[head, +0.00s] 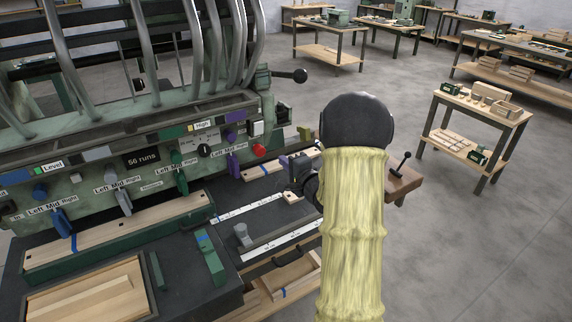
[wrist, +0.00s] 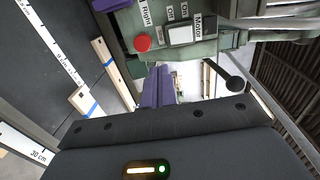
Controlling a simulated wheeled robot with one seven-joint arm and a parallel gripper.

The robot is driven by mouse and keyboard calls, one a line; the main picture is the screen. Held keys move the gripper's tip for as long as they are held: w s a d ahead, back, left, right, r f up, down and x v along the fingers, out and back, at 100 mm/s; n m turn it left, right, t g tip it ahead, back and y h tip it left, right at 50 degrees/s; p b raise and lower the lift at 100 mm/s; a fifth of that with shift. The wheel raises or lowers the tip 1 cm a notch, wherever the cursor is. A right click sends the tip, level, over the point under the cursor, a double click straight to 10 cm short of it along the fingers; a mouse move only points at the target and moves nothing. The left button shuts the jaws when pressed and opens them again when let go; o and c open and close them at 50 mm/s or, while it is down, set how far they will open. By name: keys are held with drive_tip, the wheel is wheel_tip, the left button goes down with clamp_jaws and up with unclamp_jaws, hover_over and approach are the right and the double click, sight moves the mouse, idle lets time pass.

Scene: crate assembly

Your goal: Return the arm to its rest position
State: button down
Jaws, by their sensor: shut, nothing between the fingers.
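My arm, in a pale yellow sleeve with a dark rounded joint, rises through the right middle of the head view and hides part of the bench behind it. My gripper (head: 292,164) shows just left of the sleeve, over the right end of the machine bench. In the wrist view the purple fingers of my gripper (wrist: 158,84) are together with nothing between them. They point toward the machine's right end, apart from the red button (wrist: 142,43) and the black-knobbed lever (wrist: 236,84).
The green machine (head: 150,165) with curved metal tubes fills the left. Its bench carries white rulers (head: 285,240), wooden boards (head: 120,235) and a green block (head: 210,258). A wooden side table (head: 480,108) stands at right. The grey floor at right is open.

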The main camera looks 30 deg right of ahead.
drive_tip(key=shift+d, duration=0.1)
drive_tip(key=s+a+f+n+g+p, duration=0.1)
drive_tip(key=s+a+n+g, duration=0.6)
drive_tip(key=s+a, duration=0.3)
drive_tip(key=s+a+f+n+g+p, duration=0.2)
drive_tip(key=s+a+n+g, duration=0.5)
drive_tip(key=s, duration=0.8)
drive_tip(key=a+n, duration=0.3)
drive_tip(key=shift+s+a+h, duration=0.2)
drive_tip(key=shift+a+h, duration=0.15)
drive_tip(key=shift+h, duration=0.05)
